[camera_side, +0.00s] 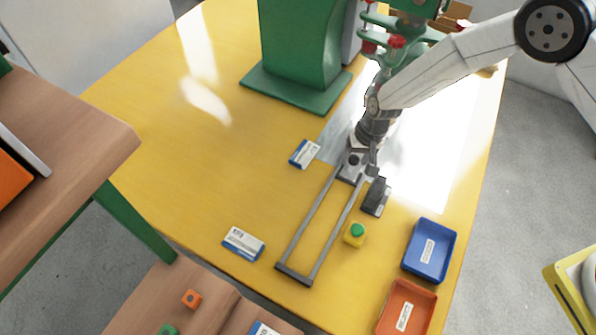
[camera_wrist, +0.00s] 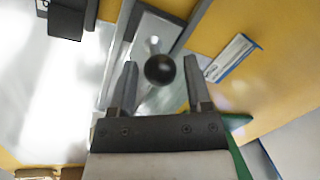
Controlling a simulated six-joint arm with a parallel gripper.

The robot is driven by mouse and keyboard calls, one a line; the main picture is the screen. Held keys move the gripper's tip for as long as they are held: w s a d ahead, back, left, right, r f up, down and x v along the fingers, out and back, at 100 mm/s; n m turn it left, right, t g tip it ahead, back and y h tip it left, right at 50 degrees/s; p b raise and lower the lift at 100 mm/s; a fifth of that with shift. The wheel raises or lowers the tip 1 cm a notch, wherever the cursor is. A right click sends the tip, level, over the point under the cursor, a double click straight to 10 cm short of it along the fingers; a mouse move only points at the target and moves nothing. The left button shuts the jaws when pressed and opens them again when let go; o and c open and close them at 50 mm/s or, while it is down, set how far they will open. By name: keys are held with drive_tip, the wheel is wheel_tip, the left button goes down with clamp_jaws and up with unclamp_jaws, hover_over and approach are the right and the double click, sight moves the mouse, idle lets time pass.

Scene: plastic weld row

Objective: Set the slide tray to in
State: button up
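The slide tray (camera_side: 351,168) is a small grey carriage at the far end of two parallel grey rails (camera_side: 309,217), by the machine. In the wrist view its grey plate (camera_wrist: 153,27) carries a round black knob (camera_wrist: 159,70). My gripper (camera_wrist: 160,66) is open, with one finger on each side of the knob and visible gaps between. In the side view my gripper (camera_side: 361,154) is low over the tray and hides part of it. I cannot tell how deep the fingers reach around the knob.
A blue-white label (camera_side: 305,154) lies by the rails' far end, another (camera_side: 243,243) by the near end. Right of the rails are a dark switch (camera_side: 375,197), a green-button box (camera_side: 355,234), a blue bin (camera_side: 430,250) and a reject bin (camera_side: 406,308). A green machine (camera_side: 302,45) stands behind.

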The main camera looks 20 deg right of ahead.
clamp_jaws()
idle(1.2)
